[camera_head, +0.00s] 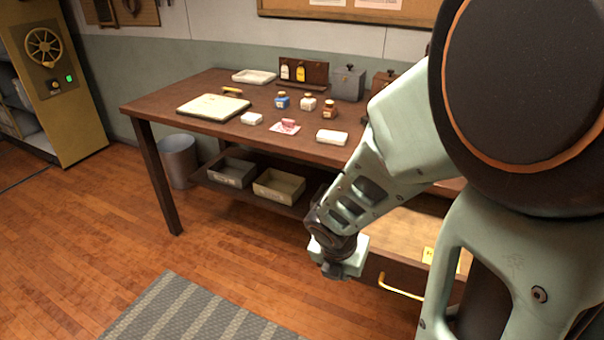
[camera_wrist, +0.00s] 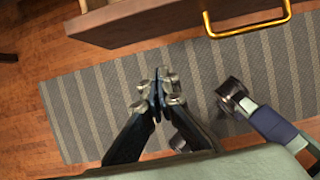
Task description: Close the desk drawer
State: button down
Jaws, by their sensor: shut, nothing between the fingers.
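The desk (camera_head: 155,103) is dark brown wood. Its drawer (camera_head: 378,267) stands pulled out at the lower right, below the tabletop, with its light inside showing. A brass bar handle (camera_head: 401,287) is on the drawer front. In the wrist view the drawer front (camera_wrist: 130,25) runs along the top with its brass handle (camera_wrist: 248,24) at upper right. My gripper (camera_wrist: 158,88) is shut and empty, in front of the drawer and apart from it, left of the handle in that view. In the head view my arm hides part of the drawer, and the fingertips are not visible.
A striped grey rug (camera_head: 190,312) lies on the wood floor before the desk. Two trays (camera_head: 278,187) sit on a low shelf. A metal bin (camera_head: 178,160) stands behind the left leg. Ink bottles (camera_head: 308,103) and other small items are on the tabletop.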

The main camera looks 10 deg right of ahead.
jog(key=w+d+f+b, duration=0.1)
jog(key=w+d+f, duration=0.2)
jog(key=w+f, duration=0.1)
jog(key=shift+w+f, duration=0.15)
jog(key=shift+w, duration=0.3)
jog(key=shift+d, duration=0.15)
